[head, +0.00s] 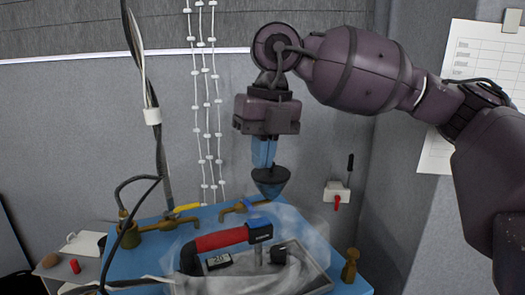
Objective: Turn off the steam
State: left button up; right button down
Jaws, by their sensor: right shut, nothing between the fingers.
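A brass valve with a blue lever (258,203) stands at the back of the blue table, partly behind my gripper. Another brass valve has a yellow lever (187,208) to its left. A small white wall box (337,193) carries a black upright lever and a red piece. My right gripper (270,188) points down, shut and empty, just above the blue-lever valve; contact cannot be told. My left gripper is out of view.
The blue table (140,262) holds a grey tray with crumpled cloth (285,275). A brass fitting (350,265) stands at its right edge. Dark hoses (160,150) and white beaded strings (207,110) hang at left. A side shelf (55,272) holds small items.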

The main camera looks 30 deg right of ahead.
aim_at(255, 223)
jog(key=f, duration=0.3)
jog(key=a+f, duration=0.1)
jog(key=f, duration=0.6)
jog(key=shift+w+a+f+p, duration=0.15)
jog(key=shift+f+p, duration=0.1)
jog(key=shift+p, duration=0.15)
jog(key=shift+f, duration=0.1)
jog(key=shift+a+f+b, duration=0.15)
jog(key=shift+f+b, duration=0.3)
jog(key=shift+b, duration=0.25)
jog(key=shift+r, duration=0.15)
